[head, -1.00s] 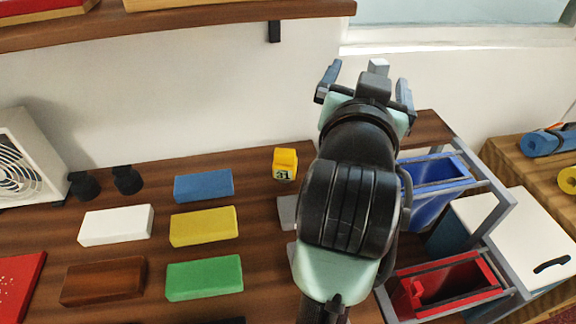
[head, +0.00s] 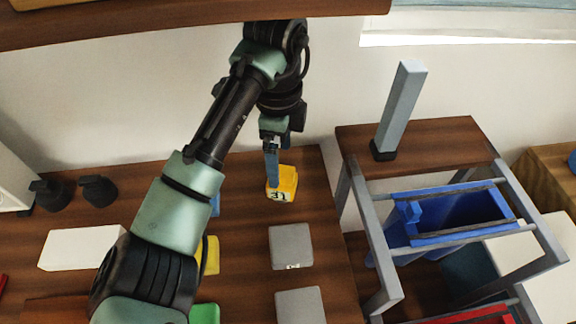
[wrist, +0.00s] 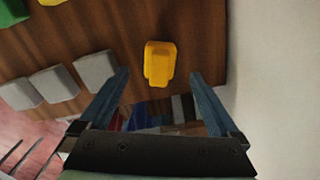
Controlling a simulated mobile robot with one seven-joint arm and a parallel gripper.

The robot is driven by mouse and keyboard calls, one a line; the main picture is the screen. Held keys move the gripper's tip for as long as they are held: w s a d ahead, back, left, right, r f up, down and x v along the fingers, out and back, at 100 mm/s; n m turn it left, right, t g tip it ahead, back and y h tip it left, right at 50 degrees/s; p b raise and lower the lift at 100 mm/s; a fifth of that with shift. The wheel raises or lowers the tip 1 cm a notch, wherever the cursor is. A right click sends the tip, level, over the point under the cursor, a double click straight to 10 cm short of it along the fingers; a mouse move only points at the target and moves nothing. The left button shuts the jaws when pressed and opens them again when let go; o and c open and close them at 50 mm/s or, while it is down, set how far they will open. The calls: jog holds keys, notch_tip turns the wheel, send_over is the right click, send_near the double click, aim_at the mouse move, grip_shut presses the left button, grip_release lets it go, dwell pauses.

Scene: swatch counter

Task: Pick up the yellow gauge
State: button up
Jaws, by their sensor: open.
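The yellow gauge (head: 287,181) stands on the dark wooden counter near the wall, with a dark number on a pale face at its front. My gripper (head: 271,170) points down over it, and a blue-grey finger overlaps the gauge's left part in the head view. In the wrist view the yellow gauge (wrist: 160,62) shows between the lines of the two spread fingers, near their tips. My gripper (wrist: 159,76) is open with nothing held. I cannot tell whether a finger touches the gauge.
Two grey blocks (head: 291,246) lie in front of the gauge. White (head: 82,247), yellow (head: 210,255) and green (head: 204,313) blocks lie to the left, partly behind my arm. A blue bin (head: 450,217) hangs in a grey frame at right. The wall is close behind.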

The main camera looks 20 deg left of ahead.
aim_at(282, 179)
jog(key=shift+w+f, duration=0.15)
jog(key=shift+f, duration=0.25)
jog(key=shift+s+f+b, duration=0.35)
jog(key=shift+f+b, duration=0.1)
jog(key=shift+f, duration=0.2)
jog(key=shift+w+d+f, duration=0.1)
jog(key=shift+d+f, duration=0.05)
jog(key=shift+f, duration=2.35)
jog(key=shift+c, duration=0.3)
grip_shut()
jog(key=shift+r, duration=0.1)
jog(key=r, duration=0.2)
jog(key=r+p, duration=0.1)
jog(key=r, duration=0.2)
jog(key=s+r+p, duration=0.1)
jog(key=r, duration=0.1)
jog(key=shift+d+r, duration=0.15)
jog(key=shift+r, duration=0.05)
jog(key=s+d+p, duration=0.1)
jog(key=s+d, duration=0.2)
jog(key=s, duration=0.5)
jog(key=s+d+p, duration=0.1)
jog(key=s+d, duration=0.3)
jog(key=s, duration=0.5)
jog(key=shift+s+d+f, duration=0.2)
jog(key=shift+f, duration=0.1)
